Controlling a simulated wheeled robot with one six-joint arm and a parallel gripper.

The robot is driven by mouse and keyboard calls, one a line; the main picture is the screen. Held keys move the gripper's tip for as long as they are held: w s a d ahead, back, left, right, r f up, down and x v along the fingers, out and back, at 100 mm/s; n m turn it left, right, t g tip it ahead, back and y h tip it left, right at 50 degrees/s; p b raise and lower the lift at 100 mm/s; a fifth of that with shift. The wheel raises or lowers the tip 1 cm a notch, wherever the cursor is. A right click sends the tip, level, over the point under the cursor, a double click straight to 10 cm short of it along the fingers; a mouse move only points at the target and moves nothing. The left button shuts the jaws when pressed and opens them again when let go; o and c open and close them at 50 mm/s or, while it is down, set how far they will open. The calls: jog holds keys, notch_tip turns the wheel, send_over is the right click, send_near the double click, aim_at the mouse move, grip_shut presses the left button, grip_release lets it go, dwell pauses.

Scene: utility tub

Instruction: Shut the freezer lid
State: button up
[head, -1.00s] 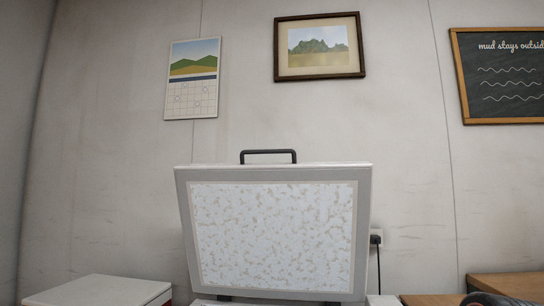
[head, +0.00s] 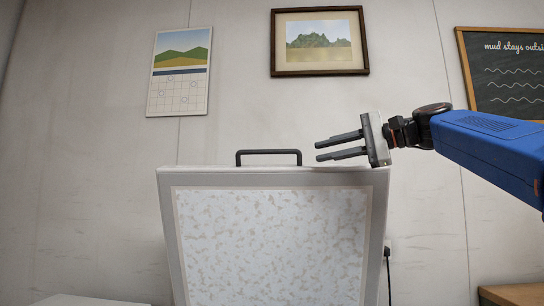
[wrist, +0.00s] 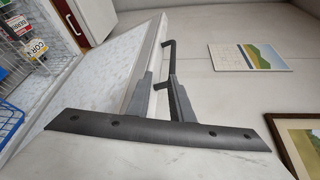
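The freezer lid (head: 270,245) stands raised, with its frosted inner panel facing me. It also shows in the wrist view (wrist: 85,85), tilted in the picture. A dark bar handle (head: 268,152) sits at the middle of its top edge and shows in the wrist view too (wrist: 168,60). My gripper (head: 319,151) is open and empty, just above the right part of the top edge. Its fingers point left toward the handle, with a gap between in the head view. In the wrist view the fingers (wrist: 160,80) appear close to the lid edge and handle; contact cannot be told.
In the wrist view a blue basket (wrist: 10,118) and labelled packets (wrist: 38,46) show at the left. The wall behind holds a calendar (head: 180,72), a framed picture (head: 319,42) and a chalkboard (head: 505,72). A wooden surface (head: 512,294) is at lower right.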

aim_at(276, 151)
jog(key=shift+y, duration=0.4)
jog(key=x, duration=0.5)
jog(key=r+x, duration=0.1)
jog(key=x, duration=0.5)
jog(key=r+x, duration=0.1)
jog(key=x, duration=0.5)
jog(key=shift+w+a, duration=0.2)
jog(key=shift+w, duration=0.2)
grip_shut()
